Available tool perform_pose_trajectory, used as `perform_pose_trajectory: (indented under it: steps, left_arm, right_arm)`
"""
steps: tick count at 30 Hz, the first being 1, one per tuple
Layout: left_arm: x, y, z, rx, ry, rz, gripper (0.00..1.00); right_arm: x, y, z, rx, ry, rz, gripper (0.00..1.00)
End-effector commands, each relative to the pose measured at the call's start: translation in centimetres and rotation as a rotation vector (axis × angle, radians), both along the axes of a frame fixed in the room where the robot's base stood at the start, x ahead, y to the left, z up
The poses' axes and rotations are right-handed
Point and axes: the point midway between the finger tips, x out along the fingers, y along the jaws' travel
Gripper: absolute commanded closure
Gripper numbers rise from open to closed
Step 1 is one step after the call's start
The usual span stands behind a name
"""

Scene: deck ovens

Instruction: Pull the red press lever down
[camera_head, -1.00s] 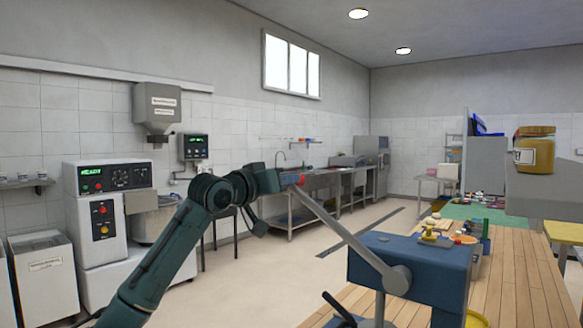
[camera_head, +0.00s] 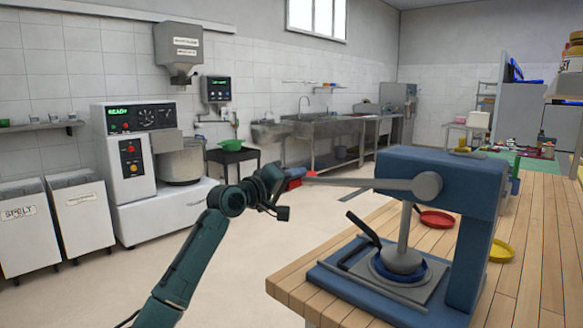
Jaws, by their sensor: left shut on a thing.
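The blue press (camera_head: 440,172) stands on the wooden table at the right. Its grey lever (camera_head: 355,183) runs left from a round hub (camera_head: 427,186) and is about level. The lever's red end (camera_head: 294,174) shows at its left tip. My left gripper (camera_head: 281,183) is shut on this red end, and its fingers hide part of it. Below the hub, a grey ram (camera_head: 402,258) reaches down to a blue ring on the press base (camera_head: 355,284). My right gripper is out of view.
A red dish (camera_head: 436,219) and a yellow dish (camera_head: 501,252) lie on the wooden table (camera_head: 535,225) behind the press. A mixer (camera_head: 125,160) and white bins (camera_head: 80,210) stand at the left. The floor left of the table is clear.

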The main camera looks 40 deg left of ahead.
Motion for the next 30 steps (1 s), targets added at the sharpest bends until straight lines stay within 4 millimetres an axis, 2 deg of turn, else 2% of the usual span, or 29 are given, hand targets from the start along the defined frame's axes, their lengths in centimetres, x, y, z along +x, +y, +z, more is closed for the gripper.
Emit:
perform_pose_trajectory:
  steps: [1,4,17,18,25,30]
  left_arm:
    - [0.13,-0.61,-0.88,-0.008,0.014,-0.012,1.00]
    - [0.13,-0.72,-1.27,-0.024,0.015,-0.013,1.00]
    - [0.14,-0.83,-1.58,-0.036,0.016,-0.015,1.00]
    - [0.14,-0.82,-1.59,-0.036,0.017,-0.015,0.70]
    - [0.14,-0.74,-1.59,-0.034,0.016,-0.013,0.51]
    - [0.13,-0.65,-1.50,-0.033,0.016,-0.010,0.51]
  right_arm:
    - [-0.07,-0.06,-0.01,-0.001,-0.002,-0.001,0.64]
    - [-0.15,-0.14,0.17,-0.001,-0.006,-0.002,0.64]
    - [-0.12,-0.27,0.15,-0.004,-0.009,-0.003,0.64]
    - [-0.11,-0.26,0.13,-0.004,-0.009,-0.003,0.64]
    - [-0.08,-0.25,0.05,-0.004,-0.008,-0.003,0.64]
    - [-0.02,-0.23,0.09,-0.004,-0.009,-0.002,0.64]
